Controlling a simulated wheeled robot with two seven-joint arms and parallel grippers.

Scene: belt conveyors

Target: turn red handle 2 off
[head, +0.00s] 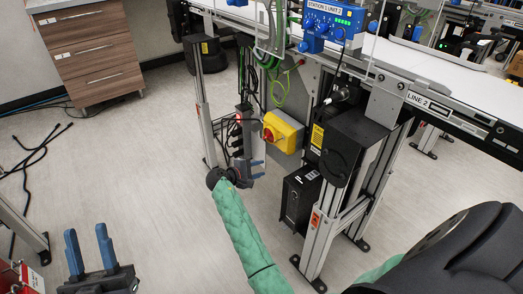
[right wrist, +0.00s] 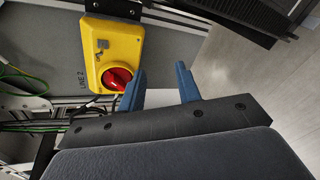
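The red handle (head: 268,134) is a rotary knob on a yellow switch box (head: 289,132) under the conveyor. In the right wrist view the red handle (right wrist: 117,78) sits on the lower part of the yellow box (right wrist: 113,45), beside a "LINE 2" label. My right gripper (head: 261,169) is open and empty, just below and left of the box in the head view. In the right wrist view the gripper (right wrist: 160,69) has one blue finger overlapping the handle's right edge; I cannot tell whether they touch. My left gripper (head: 88,232) is open and empty, far from the switch.
The conveyor (head: 455,90) marked "LINE 2" runs above the box. A blue "Station 1 Unit 2" panel (head: 333,22) stands on it. A black box (head: 300,197) and metal leg (head: 322,240) stand right of my right gripper. Green cables (head: 280,90) hang near the switch. Open floor (head: 140,165) lies to the left.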

